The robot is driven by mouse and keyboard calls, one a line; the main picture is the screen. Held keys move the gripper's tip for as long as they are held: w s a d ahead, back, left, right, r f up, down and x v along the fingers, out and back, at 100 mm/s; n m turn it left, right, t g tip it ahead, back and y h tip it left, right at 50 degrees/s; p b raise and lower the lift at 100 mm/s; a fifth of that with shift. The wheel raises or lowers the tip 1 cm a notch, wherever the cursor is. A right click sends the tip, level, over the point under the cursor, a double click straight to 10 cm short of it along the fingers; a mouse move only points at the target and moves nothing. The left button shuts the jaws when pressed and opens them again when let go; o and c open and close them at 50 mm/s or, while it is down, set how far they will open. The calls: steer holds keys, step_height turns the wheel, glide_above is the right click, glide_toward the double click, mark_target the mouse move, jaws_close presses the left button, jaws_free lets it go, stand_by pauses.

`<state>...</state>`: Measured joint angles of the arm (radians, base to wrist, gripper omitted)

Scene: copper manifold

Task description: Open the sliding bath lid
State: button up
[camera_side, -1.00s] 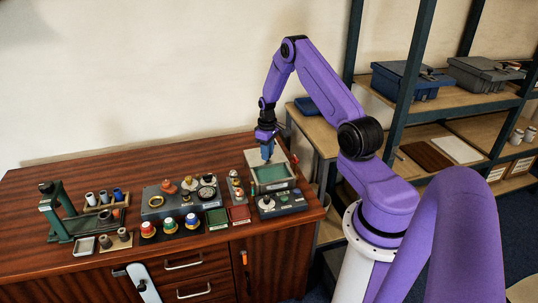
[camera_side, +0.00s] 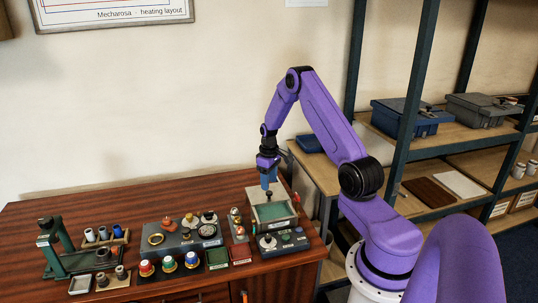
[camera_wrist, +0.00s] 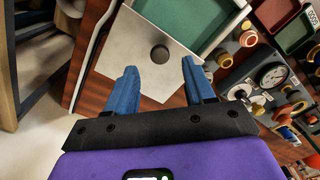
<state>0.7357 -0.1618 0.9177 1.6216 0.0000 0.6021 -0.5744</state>
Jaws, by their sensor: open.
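The bath is a pale box with a green interior (camera_side: 273,212) at the right end of the bench. Its green interior also shows at the top of the wrist view (camera_wrist: 190,18). The lid is a pale grey flat plate (camera_wrist: 122,56) with a round dark knob (camera_wrist: 160,53); it lies beside the exposed green area. My gripper (camera_wrist: 160,68) is open, its two blue fingers spread on either side of the knob's line, with the knob just beyond the tips. In the side view my gripper (camera_side: 268,192) points down over the lid end of the bath. I cannot tell its exact height.
A control box (camera_side: 282,241) stands in front of the bath. Left of it are a gauge panel (camera_side: 182,234), coloured knobs (camera_side: 168,263) and small trays (camera_side: 217,259). A green stand (camera_side: 52,250) is at the far left. Shelving stands behind on the right.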

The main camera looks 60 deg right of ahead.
step_height(320, 180, up, 13)
stand_by(0.3)
steer(key=s+a+r+n, duration=0.2)
steer(key=a+r+n, duration=0.1)
steer(key=a, duration=1.1)
steer(key=s+a+r+n, duration=0.2)
steer(key=a+r+n, duration=0.1)
steer(key=a, duration=1.1)
steer(key=s+a+r+n, duration=0.2)
steer(key=s+a+n, duration=0.1)
steer(key=s+a, duration=0.8)
steer(key=s+d+f+n, duration=0.1)
steer(key=s+n, duration=0.2)
steer(key=s, duration=1.1)
steer(key=shift+d+n, duration=0.3)
steer(key=shift+d, duration=0.1)
